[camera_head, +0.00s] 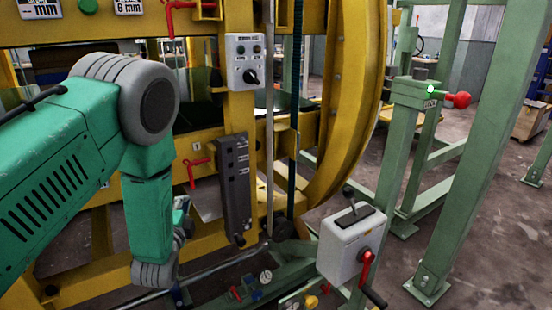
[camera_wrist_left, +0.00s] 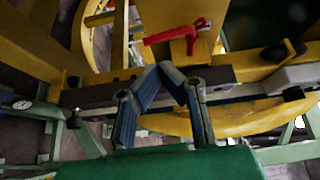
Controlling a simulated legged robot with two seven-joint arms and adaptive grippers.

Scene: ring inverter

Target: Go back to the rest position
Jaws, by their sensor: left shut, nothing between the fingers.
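My left arm comes in from the left in the head view and bends down in front of the yellow ring frame (camera_head: 345,120). Its gripper is mostly hidden behind my own wrist links there. In the left wrist view my left gripper (camera_wrist_left: 161,70) is shut and empty, its blue fingers meeting at the tips. Behind the fingertips are a grey bar (camera_wrist_left: 90,96) and a red handle (camera_wrist_left: 178,32) on a yellow plate; I cannot tell how far off they are. My right gripper is in neither view.
A control box with a black knob (camera_head: 245,62) and a dark grey box (camera_head: 235,185) sit right of my arm. A white lever box (camera_head: 352,240) stands at lower right. A green frame (camera_head: 395,150) carries a red knob (camera_head: 459,100). Floor shows at right.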

